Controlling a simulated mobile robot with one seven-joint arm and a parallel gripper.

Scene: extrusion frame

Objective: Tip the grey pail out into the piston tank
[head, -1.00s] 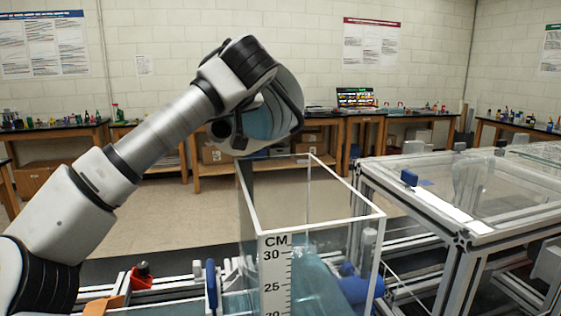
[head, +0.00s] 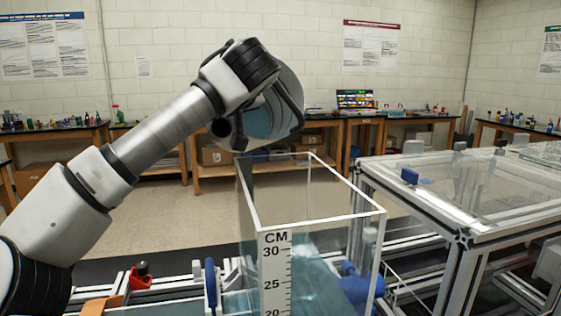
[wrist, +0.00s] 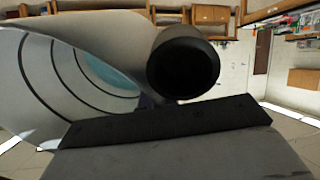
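The grey pail (head: 289,108) is held up at the end of my arm, tilted over, above the back left part of the piston tank. The piston tank (head: 322,222) is a clear open-topped box with a CM scale on its front corner. Blue-green water shows low inside it. In the wrist view the ringed inside of the pail (wrist: 40,88) shows, with some blue-green water in it. My gripper (wrist: 165,122) appears closed on the pail by its dark round handle (wrist: 183,66); the fingertips are mostly hidden.
A metal extrusion frame with a clear top (head: 460,195) stands right of the tank. A blue part (head: 360,288) lies beside the tank's lower right. Benches (head: 340,150) line the back wall.

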